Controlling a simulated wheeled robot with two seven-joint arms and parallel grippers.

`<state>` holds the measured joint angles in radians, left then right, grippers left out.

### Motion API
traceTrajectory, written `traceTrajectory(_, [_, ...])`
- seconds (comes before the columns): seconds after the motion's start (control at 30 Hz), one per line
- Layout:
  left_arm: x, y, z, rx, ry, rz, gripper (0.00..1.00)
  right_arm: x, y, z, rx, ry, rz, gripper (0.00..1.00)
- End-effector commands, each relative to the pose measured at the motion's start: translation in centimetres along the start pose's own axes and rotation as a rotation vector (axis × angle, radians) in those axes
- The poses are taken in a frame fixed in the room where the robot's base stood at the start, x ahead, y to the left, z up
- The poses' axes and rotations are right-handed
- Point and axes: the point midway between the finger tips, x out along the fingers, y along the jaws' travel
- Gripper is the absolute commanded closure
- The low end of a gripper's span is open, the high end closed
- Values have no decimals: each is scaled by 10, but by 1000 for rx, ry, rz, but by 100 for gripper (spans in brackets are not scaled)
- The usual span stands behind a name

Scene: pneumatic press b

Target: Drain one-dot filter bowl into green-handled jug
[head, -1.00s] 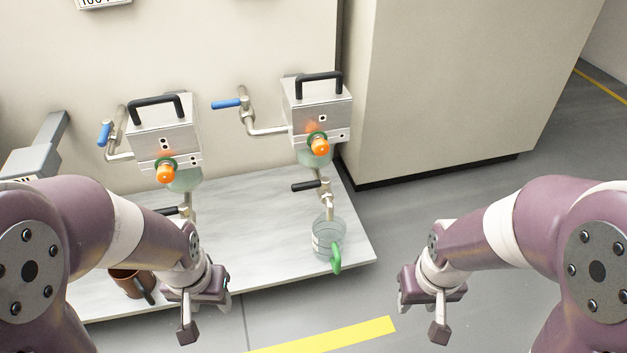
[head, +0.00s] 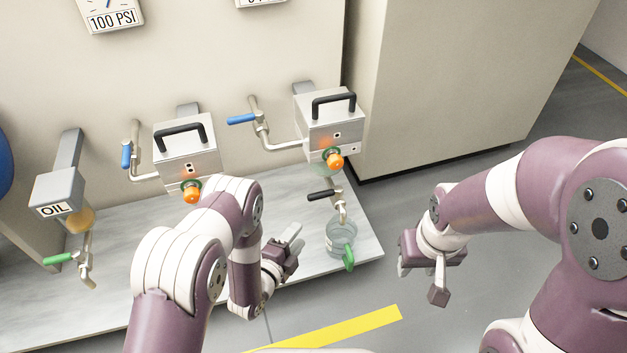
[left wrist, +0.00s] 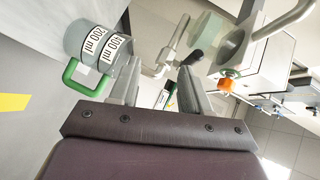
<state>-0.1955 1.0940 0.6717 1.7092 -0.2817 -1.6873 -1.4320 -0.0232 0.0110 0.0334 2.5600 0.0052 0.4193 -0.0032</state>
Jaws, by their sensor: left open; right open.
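The one-dot filter (head: 333,125) is the right-hand grey box. Its pale bowl (head: 322,170) hangs below, partly hidden by the orange knob (head: 335,161). Under the bowl is a drain tap with a black lever (head: 324,194) pointing left and a spout (head: 341,208). The clear jug (head: 341,234) with a green handle (head: 349,259) stands below the spout near the shelf's right end. In the left wrist view the jug (left wrist: 88,42) shows 200 ml and 400 ml labels. My left gripper (head: 293,243) is open, left of the jug. My right gripper (head: 420,281) is open over the floor.
A two-dot filter (head: 187,152) stands to the left, its lower part behind my left arm. An OIL unit (head: 58,195) with a green-levered tap is at far left. Blue-levered pipes (head: 241,119) join the filters. A cabinet (head: 450,80) stands right of the marble shelf (head: 375,253).

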Motion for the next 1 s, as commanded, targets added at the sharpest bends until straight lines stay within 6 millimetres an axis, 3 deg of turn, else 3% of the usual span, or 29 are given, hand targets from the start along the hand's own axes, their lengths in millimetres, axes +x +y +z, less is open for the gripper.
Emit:
traceTrajectory(0.03, [2,-19,-3,78,17,-92,53,1,0,0,0,0,0,57])
traceTrajectory(0.13, [0,-40,-7,201,18,-200,53,2,0,0,0,0,0,57])
traceTrajectory(0.27, [14,-41,-7,239,16,-207,53,12,0,1,0,0,0,57])
traceTrajectory(0.5, [74,-50,-8,237,16,-208,53,45,0,5,0,0,0,57])
traceTrajectory(0.7, [112,-60,-10,235,14,-204,53,63,0,8,0,0,0,57])
traceTrajectory(1.0, [124,-67,-11,233,13,-201,53,65,0,8,0,0,0,57])
